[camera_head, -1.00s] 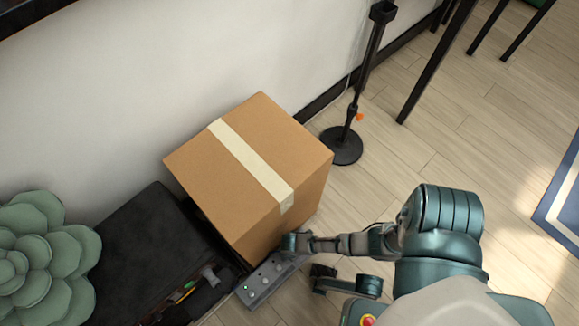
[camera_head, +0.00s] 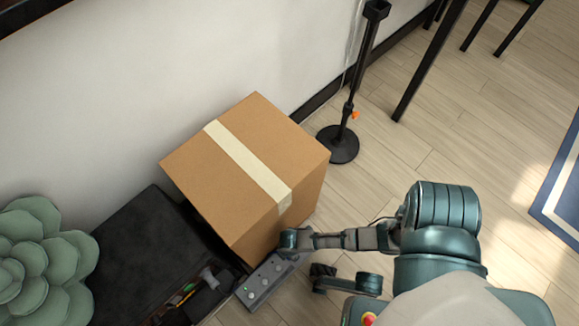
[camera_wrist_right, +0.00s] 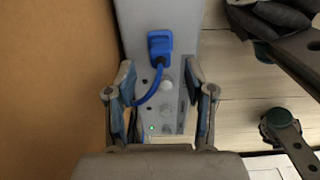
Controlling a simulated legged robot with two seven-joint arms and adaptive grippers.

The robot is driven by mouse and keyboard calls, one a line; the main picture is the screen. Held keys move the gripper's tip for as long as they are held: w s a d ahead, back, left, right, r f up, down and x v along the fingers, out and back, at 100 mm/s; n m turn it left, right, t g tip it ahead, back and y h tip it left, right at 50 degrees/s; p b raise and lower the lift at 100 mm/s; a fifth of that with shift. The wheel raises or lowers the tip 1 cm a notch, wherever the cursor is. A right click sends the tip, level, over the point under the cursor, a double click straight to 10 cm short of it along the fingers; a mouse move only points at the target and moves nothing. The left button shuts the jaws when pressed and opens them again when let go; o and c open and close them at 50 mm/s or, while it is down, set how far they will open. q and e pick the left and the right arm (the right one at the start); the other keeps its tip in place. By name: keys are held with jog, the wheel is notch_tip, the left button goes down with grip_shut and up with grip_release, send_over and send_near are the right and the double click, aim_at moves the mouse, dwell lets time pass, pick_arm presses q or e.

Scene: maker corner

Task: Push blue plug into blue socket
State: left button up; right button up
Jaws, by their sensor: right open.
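The blue plug (camera_wrist_right: 160,46) shows in the right wrist view at the far part of a grey strip (camera_wrist_right: 185,22). Its blue cable curves back toward my gripper. No separate blue socket stands out, and I cannot tell how deep the plug sits. My right gripper (camera_wrist_right: 164,88) is open, with its fingers apart to either side of the strip, nearer than the plug and not touching it. In the head view the strip (camera_head: 256,293) lies beside the box, and my right arm covers its far end. The plug is hidden there.
A taped cardboard box (camera_head: 225,190) stands against the strip. A black case (camera_head: 130,250) with tools and a green succulent-shaped object (camera_head: 40,265) are at left. A black post (camera_head: 352,110) stands behind on a round base. Wooden floor at right is mostly clear.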

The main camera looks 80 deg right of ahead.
notch_tip(320, 180, up, 7)
jog(key=shift+f, duration=0.15)
jog(key=shift+s, duration=0.15)
dwell(0.5)
